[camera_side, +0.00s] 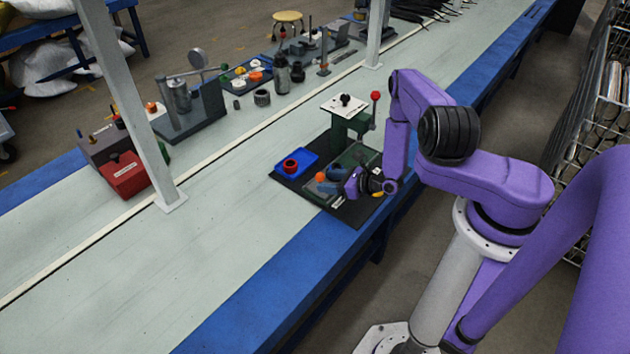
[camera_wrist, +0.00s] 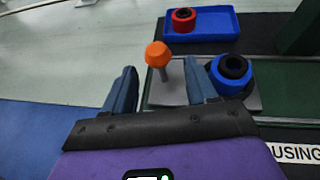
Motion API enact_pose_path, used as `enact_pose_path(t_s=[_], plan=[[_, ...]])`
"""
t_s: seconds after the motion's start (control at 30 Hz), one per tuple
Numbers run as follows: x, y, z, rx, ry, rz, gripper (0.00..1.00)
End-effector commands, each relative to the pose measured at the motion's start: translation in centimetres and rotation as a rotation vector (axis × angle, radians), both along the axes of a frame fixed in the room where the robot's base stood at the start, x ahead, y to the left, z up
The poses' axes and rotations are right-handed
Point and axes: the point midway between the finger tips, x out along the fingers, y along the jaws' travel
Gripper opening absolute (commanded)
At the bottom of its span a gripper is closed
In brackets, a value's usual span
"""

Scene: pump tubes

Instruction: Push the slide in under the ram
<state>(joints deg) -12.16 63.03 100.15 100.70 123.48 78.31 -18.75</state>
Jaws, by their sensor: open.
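The slide (camera_wrist: 172,97) is a grey plate with an upright pin topped by an orange knob (camera_wrist: 157,54); the knob also shows in the side view (camera_side: 320,177). A blue ring with a black part inside (camera_wrist: 230,72) sits on the slide, right of the pin. My gripper (camera_wrist: 160,72) is open, its two blue fingers on either side of the pin with gaps visible; in the side view it is low over the fixture (camera_side: 331,182). The green press (camera_side: 347,125) has a white top plate and a red-knobbed lever (camera_side: 375,97). The ram's lower end is hidden.
A blue tray (camera_side: 279,168) holding a red and black ring (camera_side: 291,166) lies beside the green track (camera_wrist: 284,92) on a dark mat (camera_side: 340,212). A label reading "USING" (camera_wrist: 296,152) is near the track.

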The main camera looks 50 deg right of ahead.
Motion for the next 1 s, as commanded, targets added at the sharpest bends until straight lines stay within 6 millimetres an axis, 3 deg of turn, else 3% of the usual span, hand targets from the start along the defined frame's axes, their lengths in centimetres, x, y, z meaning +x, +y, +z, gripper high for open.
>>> enact_pose_path(t_s=[0.2,0.4,0.8,0.83,1.0], plan=[[3.2,0.8,-1.4,-0.002,0.0,0.005,0.57],[4.8,1.0,-2.1,-0.001,0.001,0.001,0.57],[5.3,1.1,-2.3,0.0,0.001,0.001,0.57],[5.3,1.1,-2.3,0.0,0.001,0.001,0.51],[5.3,1.1,-2.2,0.0,0.001,0.001,0.0]])
